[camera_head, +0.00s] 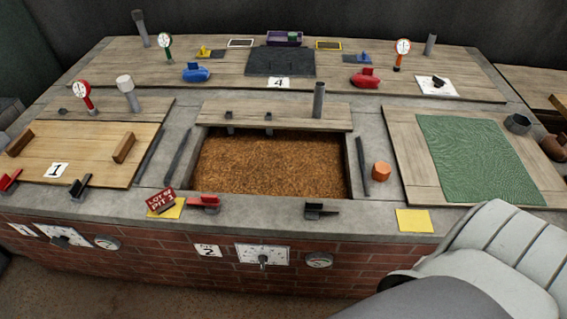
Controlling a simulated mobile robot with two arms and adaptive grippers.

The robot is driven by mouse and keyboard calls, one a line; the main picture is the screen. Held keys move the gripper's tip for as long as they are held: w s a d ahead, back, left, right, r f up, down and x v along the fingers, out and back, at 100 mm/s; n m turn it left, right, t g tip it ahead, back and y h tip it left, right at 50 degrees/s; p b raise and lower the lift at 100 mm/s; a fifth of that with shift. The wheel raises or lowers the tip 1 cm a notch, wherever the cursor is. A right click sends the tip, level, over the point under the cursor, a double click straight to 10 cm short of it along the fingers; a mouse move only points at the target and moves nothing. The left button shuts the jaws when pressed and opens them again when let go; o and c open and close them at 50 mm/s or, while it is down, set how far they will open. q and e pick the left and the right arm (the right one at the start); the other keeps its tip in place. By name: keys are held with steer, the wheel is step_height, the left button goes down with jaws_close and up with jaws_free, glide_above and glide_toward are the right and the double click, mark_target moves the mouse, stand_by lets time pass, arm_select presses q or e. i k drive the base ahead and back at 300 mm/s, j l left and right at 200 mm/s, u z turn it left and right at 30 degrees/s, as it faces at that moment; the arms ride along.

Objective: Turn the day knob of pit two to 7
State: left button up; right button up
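Pit two is the open pit filled with brown grain (265,165) in the middle of the counter. Its number plate "2" (208,251) is on the brick front below it. Right of the plate is a white dial plate (279,249) with a dark knob (263,262) at its lower middle. A round grey dial (319,261) is further right. The markings are too small to read, so I cannot tell the knob's setting or which of the two is the day knob. Neither gripper is in view; a grey-white part of mine fills the lower right corner.
A red "LOT 82 PIT 2" sign (161,201) on a yellow card, a red lever (206,202) and a black lever (320,210) sit along the front ledge. A yellow card (414,220) lies to the right. Another dial plate (63,234) is on the left front. The floor before the wall looks clear.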

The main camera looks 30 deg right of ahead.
mark_target(262, 259)
steer(key=z, duration=0.75)
steer(key=k, duration=0.05)
